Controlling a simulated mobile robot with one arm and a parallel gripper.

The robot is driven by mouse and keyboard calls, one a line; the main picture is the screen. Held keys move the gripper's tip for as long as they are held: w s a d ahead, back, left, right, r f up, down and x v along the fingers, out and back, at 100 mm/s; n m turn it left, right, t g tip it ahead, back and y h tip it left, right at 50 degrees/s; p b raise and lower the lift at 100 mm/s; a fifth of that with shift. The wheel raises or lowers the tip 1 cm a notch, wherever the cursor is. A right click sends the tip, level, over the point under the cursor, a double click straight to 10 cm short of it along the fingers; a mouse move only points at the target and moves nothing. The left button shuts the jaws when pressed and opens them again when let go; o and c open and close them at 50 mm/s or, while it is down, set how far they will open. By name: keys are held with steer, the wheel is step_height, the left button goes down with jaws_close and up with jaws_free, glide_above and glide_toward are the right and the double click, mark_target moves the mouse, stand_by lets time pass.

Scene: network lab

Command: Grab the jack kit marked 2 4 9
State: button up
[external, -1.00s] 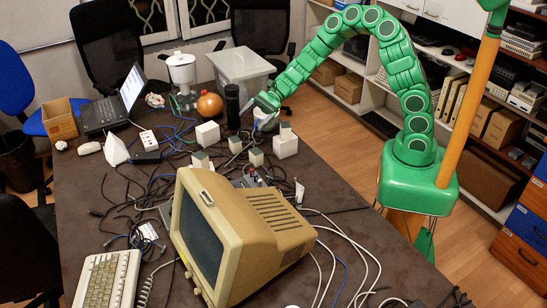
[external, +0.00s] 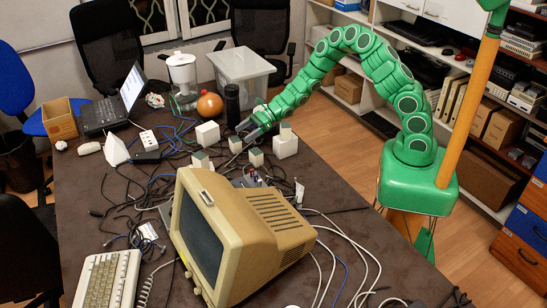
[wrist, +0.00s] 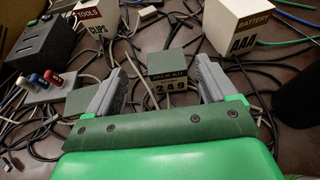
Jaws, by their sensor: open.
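In the wrist view the jack kit (wrist: 172,68) is a small box with a grey-green top and a front label reading JACK KIT 2 4 9. It stands upright among cables, ahead of my gripper (wrist: 168,80) and between the lines of its two grey fingers. The fingers are apart, with nothing held. The green palm edge covers the bottom of that view. In the external view my gripper (external: 246,132) is low over the small boxes on the table. Which of those boxes is the jack kit cannot be told there.
A TOOLS/CLIPS box (wrist: 97,18) is at upper left and a BATTERY AAA box (wrist: 238,28) at upper right. Another greenish box (wrist: 77,102) is beside the left finger. A black cylinder (external: 232,100) stands behind my gripper. Loose cables cover the table around a beige monitor (external: 240,235).

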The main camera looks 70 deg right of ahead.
mark_target(236, 139)
steer(key=shift+d+f+x, duration=0.15)
steer(key=shift+x, duration=0.95)
steer(key=shift+d+f+x, duration=0.15)
steer(key=shift+x, duration=1.7)
steer(key=shift+w, duration=0.1)
steer(key=shift+d, duration=0.1)
steer(key=c, duration=1.1)
